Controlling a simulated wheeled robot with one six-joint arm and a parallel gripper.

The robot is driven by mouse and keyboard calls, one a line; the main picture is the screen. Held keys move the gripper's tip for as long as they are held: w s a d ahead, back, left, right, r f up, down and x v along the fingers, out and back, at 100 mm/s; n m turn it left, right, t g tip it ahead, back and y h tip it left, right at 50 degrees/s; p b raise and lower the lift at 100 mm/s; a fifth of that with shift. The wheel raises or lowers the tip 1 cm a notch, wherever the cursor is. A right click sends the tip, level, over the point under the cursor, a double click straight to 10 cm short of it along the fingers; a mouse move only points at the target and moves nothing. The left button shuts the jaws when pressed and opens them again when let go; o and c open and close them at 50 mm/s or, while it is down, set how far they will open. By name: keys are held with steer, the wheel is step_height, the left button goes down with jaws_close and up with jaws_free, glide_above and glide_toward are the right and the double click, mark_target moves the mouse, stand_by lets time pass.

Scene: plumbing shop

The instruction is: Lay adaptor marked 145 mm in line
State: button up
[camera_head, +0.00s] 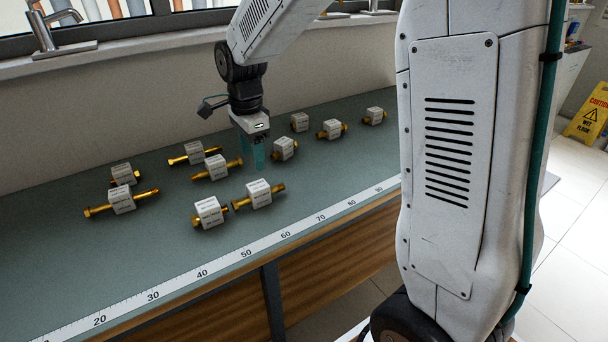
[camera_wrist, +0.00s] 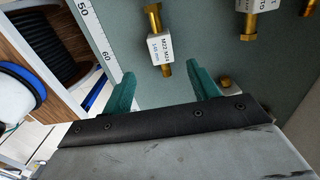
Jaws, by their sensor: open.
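Several brass adaptors with white label blocks lie on the green bench top. In the wrist view one adaptor (camera_wrist: 160,45) lies just beyond my fingertips, roughly between them; its label reads M22 M24 with a millimetre figure too small to read surely. In the head view the labels cannot be read, so I cannot tell which one is marked 145 mm. Two adaptors, one at the front (camera_head: 208,212) and one beside it (camera_head: 258,193), lie nearest the ruler's middle. My gripper (camera_head: 252,157) is open and empty, pointing down above the bench among the adaptors.
A white ruler strip (camera_head: 245,254) runs along the bench's front edge. More adaptors lie at left (camera_head: 122,200), centre (camera_head: 216,167) and far right (camera_head: 374,116). A tap (camera_head: 48,35) stands on the sill behind. The front left of the bench is clear. A yellow wet-floor sign (camera_head: 588,116) stands at right.

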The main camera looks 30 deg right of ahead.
steer(key=s+d+r+n, duration=0.1)
steer(key=s+r+n, duration=0.1)
steer(key=s+n, duration=0.4)
steer(key=s+d+r+n, duration=0.1)
steer(key=s+r+n, duration=0.2)
steer(key=s, duration=1.1)
steer(key=s+d+r+n+t, duration=0.1)
steer(key=s+r+n, duration=0.1)
steer(key=s+n, duration=0.6)
steer(key=shift+s+r+n, duration=0.35)
steer(key=shift+s+n, duration=0.05)
steer(key=shift+s, duration=0.65)
